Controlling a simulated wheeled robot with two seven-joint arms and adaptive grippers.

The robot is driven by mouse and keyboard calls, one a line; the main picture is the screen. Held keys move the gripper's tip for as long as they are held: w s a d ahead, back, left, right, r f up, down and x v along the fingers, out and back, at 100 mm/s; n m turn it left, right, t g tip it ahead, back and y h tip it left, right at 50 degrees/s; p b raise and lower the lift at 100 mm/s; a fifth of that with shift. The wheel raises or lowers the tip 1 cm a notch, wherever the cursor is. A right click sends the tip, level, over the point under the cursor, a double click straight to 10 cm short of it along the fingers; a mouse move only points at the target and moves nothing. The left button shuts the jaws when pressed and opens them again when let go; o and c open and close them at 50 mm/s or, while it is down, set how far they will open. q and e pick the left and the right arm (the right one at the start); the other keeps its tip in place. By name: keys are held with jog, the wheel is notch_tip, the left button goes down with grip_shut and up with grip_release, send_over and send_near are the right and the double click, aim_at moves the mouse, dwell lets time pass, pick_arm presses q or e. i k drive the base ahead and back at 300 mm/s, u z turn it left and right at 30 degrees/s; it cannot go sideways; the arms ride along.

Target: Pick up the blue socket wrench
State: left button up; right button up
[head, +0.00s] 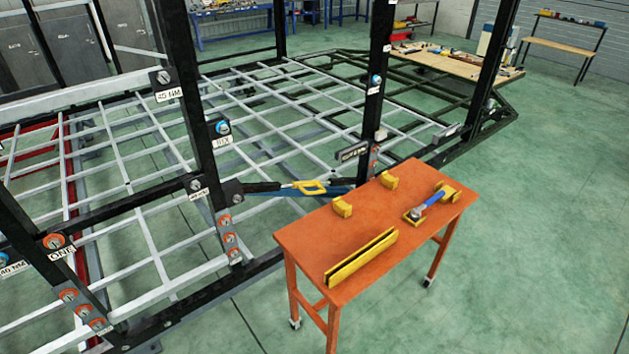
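The blue socket wrench (430,203) has a blue handle and a grey metal head. It rests on yellow holders (448,190) at the right part of a small orange table (340,247). Its head points toward the lower left and its handle toward the upper right. Neither of my grippers shows in the head view.
Two small yellow blocks (342,207) and a long yellow rack (361,257) also stand on the table. The trailer chassis, with black posts (187,100) and grey bars, lies left and behind. A yellow-black tool (310,187) is beside the table. Green floor is clear at right.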

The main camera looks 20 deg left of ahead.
aim_at(415, 214)
jog(key=z, duration=1.15)
jog(key=i, duration=0.75)
